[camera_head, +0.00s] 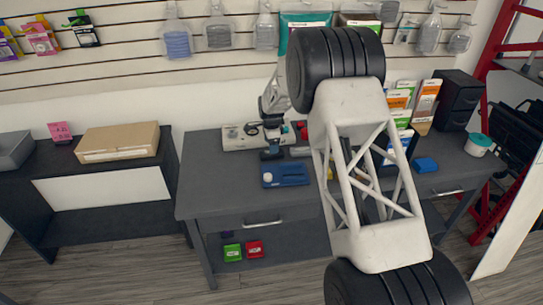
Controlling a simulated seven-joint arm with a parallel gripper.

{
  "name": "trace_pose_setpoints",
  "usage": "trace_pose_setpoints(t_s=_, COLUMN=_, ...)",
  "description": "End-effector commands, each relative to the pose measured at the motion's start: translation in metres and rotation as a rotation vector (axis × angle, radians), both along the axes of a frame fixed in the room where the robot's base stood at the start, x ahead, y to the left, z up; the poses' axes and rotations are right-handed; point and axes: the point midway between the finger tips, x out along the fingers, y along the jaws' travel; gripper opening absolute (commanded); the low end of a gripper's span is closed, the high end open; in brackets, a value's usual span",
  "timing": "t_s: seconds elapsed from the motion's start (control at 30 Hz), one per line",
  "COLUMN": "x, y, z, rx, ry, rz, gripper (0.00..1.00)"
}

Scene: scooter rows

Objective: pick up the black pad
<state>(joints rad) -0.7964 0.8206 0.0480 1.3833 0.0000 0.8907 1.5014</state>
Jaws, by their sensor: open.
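My arm reaches over the grey desk (215,185), its large links filling the middle of the view. My gripper (271,143) is small and dark at the arm's far end, above the back half of the desk. It is open, with nothing visibly held. I cannot clearly pick out the black pad. Small dark shapes show around my gripper and by the white device (232,139), but I cannot tell whether one is the pad. Part of the desktop is hidden behind my arm.
A blue tray-like item (285,174) lies in front of my gripper. To the right are a blue block (426,165), a white tub with teal lid (478,145), upright packets (424,103) and a black speaker-like box (456,99). The desk's left front is clear.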

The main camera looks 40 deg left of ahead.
Motion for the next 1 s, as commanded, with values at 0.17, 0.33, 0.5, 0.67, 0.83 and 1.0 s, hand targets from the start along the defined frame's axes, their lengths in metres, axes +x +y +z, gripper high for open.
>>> trace_pose_setpoints(t_s=0.17, x=0.0, y=0.0, z=-0.002, rx=0.001, ry=-0.001, rz=0.0, gripper=0.78)
trace_pose_setpoints(t_s=0.33, x=0.0, y=0.0, z=-0.002, rx=0.001, ry=-0.001, rz=0.0, gripper=0.78)
trace_pose_setpoints(t_s=0.5, x=0.001, y=0.0, z=-0.006, rx=0.001, ry=-0.001, rz=0.0, gripper=0.78)
trace_pose_setpoints(t_s=0.67, x=0.001, y=0.0, z=-0.019, rx=0.0, ry=0.0, rz=0.0, gripper=0.78)
trace_pose_setpoints(t_s=0.83, x=0.003, y=0.0, z=-0.035, rx=-0.001, ry=0.001, rz=0.0, gripper=0.78)
trace_pose_setpoints(t_s=1.0, x=0.003, y=0.0, z=-0.05, rx=0.001, ry=-0.001, rz=0.0, gripper=0.78)
